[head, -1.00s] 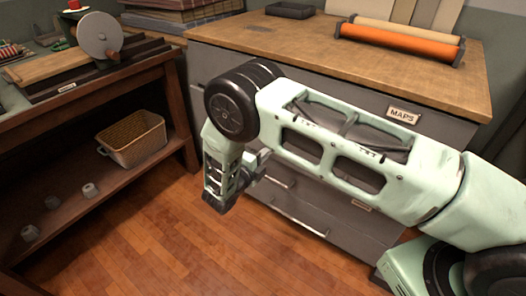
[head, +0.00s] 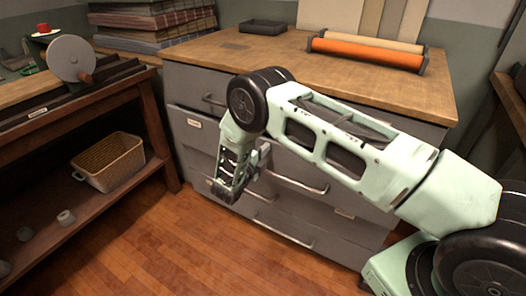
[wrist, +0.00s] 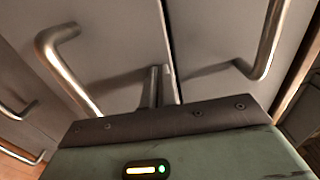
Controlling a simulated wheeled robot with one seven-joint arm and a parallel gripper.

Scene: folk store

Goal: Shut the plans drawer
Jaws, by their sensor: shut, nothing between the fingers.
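The grey drawer cabinet (head: 200,82) stands ahead with several drawers and bar handles. A drawer with a small label (head: 195,123) on its left seems to stand out slightly below the top drawer; its text is unreadable, so I cannot tell which drawer holds plans. My gripper (head: 262,157) is shut and empty, close in front of the drawer fronts, near a long handle (head: 294,181). I cannot tell whether it touches. In the wrist view, drawer fronts (wrist: 115,45) and a bent handle (wrist: 70,70) lie close ahead. My arm hides part of the cabinet front.
The wooden cabinet top (head: 250,55) carries a dark tray (head: 262,27) and an orange roll (head: 366,52). A wooden workbench (head: 150,125) with a wicker basket (head: 108,162) on its shelf stands at left. Wooden floor (head: 190,245) is clear in front.

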